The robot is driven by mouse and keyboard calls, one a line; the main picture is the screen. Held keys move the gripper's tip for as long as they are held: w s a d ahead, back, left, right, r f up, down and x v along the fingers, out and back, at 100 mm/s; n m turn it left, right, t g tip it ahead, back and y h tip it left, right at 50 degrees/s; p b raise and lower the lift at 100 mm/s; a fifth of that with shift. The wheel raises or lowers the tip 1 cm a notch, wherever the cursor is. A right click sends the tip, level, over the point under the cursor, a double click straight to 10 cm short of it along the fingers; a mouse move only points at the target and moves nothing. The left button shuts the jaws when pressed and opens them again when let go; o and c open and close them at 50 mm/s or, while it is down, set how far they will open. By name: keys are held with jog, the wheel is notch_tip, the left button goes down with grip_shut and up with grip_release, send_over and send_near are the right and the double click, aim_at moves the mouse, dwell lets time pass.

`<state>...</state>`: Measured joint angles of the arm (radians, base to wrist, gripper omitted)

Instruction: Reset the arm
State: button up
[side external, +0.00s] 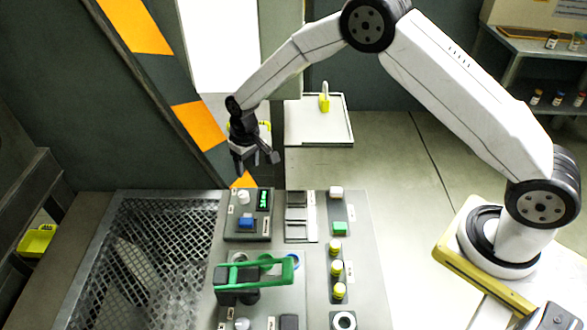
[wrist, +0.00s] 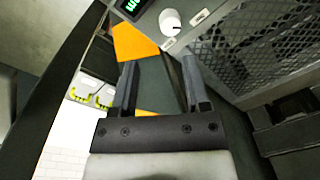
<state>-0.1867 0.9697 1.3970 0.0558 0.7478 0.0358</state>
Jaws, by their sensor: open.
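My gripper (side external: 246,166) hangs in the air above the far end of the control panel, apart from everything. In the wrist view its two dark fingers (wrist: 158,88) stand wide apart with nothing between them. My arm is raised and stretched out to the left from its base at the right. The control panel (side external: 375,262) lies below, with a blue button (side external: 246,222), a white knob (side external: 243,197) and a small green-lit display (side external: 264,199) near the gripper. The knob also shows in the wrist view (wrist: 170,21).
A metal grating (side external: 140,265) lies to the left. An orange-striped wall (side external: 198,125) rises behind the gripper. The air above the panel is free.

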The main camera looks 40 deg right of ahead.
jog(key=s+d+r+t, duration=0.1)
jog(key=s+d+r, duration=0.6)
jog(key=s+r, duration=0.35)
jog(key=s+d+r+m+t, duration=0.1)
jog(key=s+d, duration=0.2)
jog(key=s, duration=1.1)
jog(key=shift+s+d+r+h, duration=0.2)
jog(key=shift+s+d+h, duration=0.1)
jog(key=shift+d, duration=0.05)
